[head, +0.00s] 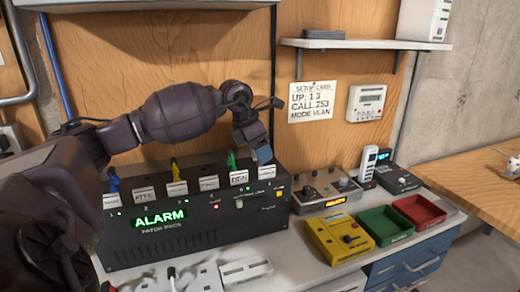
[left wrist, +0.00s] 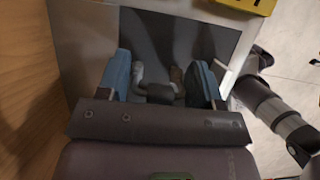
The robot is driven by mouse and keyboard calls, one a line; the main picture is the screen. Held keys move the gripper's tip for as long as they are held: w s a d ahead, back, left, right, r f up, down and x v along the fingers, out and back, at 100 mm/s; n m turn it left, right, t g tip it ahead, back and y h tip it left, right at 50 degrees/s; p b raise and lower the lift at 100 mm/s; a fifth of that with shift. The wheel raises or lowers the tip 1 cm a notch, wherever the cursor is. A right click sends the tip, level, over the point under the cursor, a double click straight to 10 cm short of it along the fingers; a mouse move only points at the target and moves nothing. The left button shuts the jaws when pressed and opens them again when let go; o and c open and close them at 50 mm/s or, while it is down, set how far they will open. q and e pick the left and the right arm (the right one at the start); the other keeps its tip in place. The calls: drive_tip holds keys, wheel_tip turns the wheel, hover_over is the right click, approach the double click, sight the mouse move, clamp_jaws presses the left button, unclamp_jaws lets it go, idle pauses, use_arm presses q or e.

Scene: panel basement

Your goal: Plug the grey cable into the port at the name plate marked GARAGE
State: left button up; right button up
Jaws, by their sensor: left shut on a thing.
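My left gripper (head: 263,153) is above the right end of the black patch rack (head: 160,250), whose green display reads ALARM. In the left wrist view, its blue fingers (left wrist: 160,82) are shut on a small grey piece (left wrist: 158,92), which looks like the grey cable's plug. The rack has a row of white name plates; one (head: 144,194) seems to read ATTIC and one (head: 238,177) DEN. I cannot make out GARAGE on any plate. My right gripper is not in view.
Right of the rack are a grey box with knobs (head: 318,192), a yellow device (head: 340,238), a green tray (head: 384,225) and a red tray (head: 419,210). White sockets (head: 245,270) lie in front. A shelf (head: 365,44) juts from the wall above.

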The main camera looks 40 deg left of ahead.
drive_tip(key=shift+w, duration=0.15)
use_arm(q)
drive_tip(key=shift+f, duration=0.2)
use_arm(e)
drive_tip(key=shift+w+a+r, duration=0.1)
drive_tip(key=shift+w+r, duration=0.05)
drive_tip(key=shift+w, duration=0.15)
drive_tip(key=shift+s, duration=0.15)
use_arm(q)
drive_tip(key=shift+f+b, duration=0.1)
drive_tip(key=shift+b, duration=0.2)
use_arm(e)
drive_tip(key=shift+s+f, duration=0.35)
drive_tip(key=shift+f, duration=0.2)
use_arm(q)
drive_tip(key=shift+f, duration=0.1)
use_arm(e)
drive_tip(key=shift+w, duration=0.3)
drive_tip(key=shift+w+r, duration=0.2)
